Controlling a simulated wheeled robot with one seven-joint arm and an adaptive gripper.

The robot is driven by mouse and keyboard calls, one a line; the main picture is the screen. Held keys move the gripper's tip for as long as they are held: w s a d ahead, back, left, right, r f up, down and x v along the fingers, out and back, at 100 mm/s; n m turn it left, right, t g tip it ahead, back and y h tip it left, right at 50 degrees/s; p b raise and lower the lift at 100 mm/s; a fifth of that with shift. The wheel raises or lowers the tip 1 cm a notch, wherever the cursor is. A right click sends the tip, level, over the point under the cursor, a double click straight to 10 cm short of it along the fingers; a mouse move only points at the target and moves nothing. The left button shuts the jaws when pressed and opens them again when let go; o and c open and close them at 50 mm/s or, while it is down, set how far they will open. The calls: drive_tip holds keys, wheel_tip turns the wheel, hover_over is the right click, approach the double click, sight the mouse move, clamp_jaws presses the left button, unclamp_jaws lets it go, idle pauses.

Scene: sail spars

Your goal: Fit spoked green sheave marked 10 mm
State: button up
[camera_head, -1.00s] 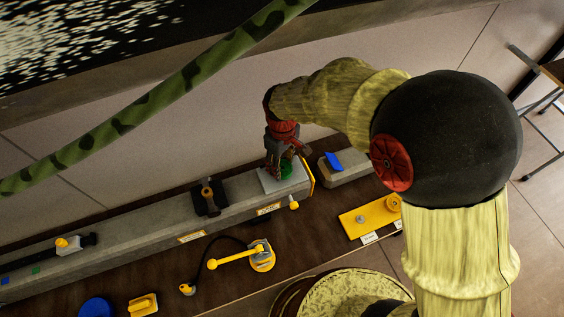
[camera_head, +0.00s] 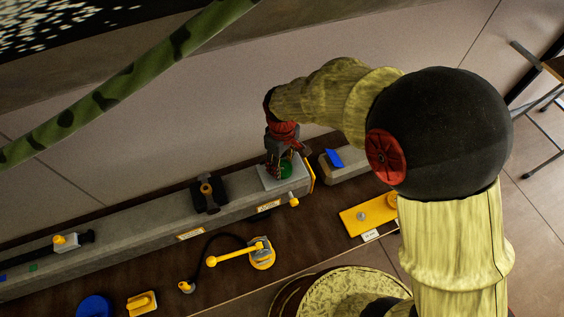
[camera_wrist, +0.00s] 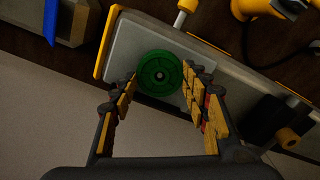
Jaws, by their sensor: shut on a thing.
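The green sheave (camera_wrist: 160,73) is a round disc with a small centre hole. In the wrist view it lies between the fingertips of my gripper (camera_wrist: 158,85), which is shut on it. In the head view the green sheave (camera_head: 286,171) shows under my gripper (camera_head: 282,165), at the light plate (camera_head: 266,180) near the right end of the grey spar (camera_head: 236,205). The sheave appears flat and very close to the plate; I cannot tell whether it touches. Any size mark on it is too small to read.
A black fitting (camera_head: 208,196) stands on the spar to the left. A yellow knob (camera_head: 293,201) sticks out at the front. A grey block with a blue piece (camera_head: 334,158) stands right of the spar's end. A yellow plate (camera_head: 366,217) and a yellow-handled tool (camera_head: 240,254) lie in front.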

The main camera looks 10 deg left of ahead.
drive_tip(key=o, duration=1.3)
drive_tip(key=shift+o, duration=0.2)
wheel_tip(320, 180, up, 12)
